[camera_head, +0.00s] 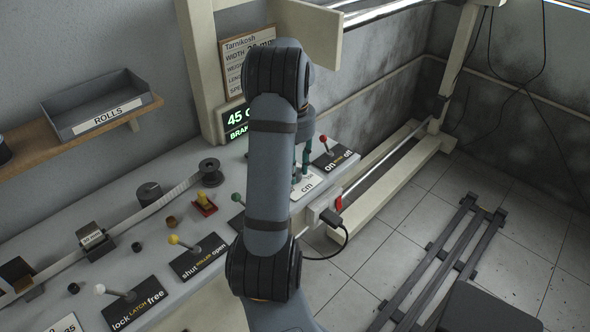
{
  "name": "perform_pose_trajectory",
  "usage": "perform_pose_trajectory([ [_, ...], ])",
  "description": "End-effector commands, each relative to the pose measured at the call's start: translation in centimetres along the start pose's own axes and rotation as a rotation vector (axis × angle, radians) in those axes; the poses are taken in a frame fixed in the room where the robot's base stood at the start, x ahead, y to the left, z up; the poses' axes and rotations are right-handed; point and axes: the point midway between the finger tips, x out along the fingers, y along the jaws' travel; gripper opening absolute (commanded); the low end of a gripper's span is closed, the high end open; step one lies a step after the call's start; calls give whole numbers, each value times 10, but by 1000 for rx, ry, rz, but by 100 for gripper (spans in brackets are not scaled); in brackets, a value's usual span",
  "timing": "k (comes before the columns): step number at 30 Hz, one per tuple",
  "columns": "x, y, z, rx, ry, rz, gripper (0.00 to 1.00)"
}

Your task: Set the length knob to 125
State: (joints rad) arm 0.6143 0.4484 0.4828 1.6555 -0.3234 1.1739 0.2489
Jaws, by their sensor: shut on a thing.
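My gripper (299,176) points down at the console, mostly behind my own arm. Its dark teal fingers reach the white plate marked "cm" (308,187) and are closed on the length knob there. The knob itself is hidden by the fingers and the arm, so its pointer and setting cannot be read. A green-lit display (236,120) behind shows "45" and part of a further character, with "BRAK..." below; my arm covers the rest.
A red-tipped lever (323,139) at the "on/off" plate (336,157) stands close behind my gripper. A green-tipped lever (237,198), a yellow-tipped lever (174,240) and a white-tipped lever (101,289) stand left. A red switch (338,202) with a cable is at the console's right edge.

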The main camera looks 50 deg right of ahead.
Motion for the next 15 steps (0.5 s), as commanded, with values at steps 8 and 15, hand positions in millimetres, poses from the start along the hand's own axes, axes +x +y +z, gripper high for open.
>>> perform_pose_trajectory([
  [8,3,1,4,76,-14,6,6],
  [15,3,0,5,86,-15,5,6],
])
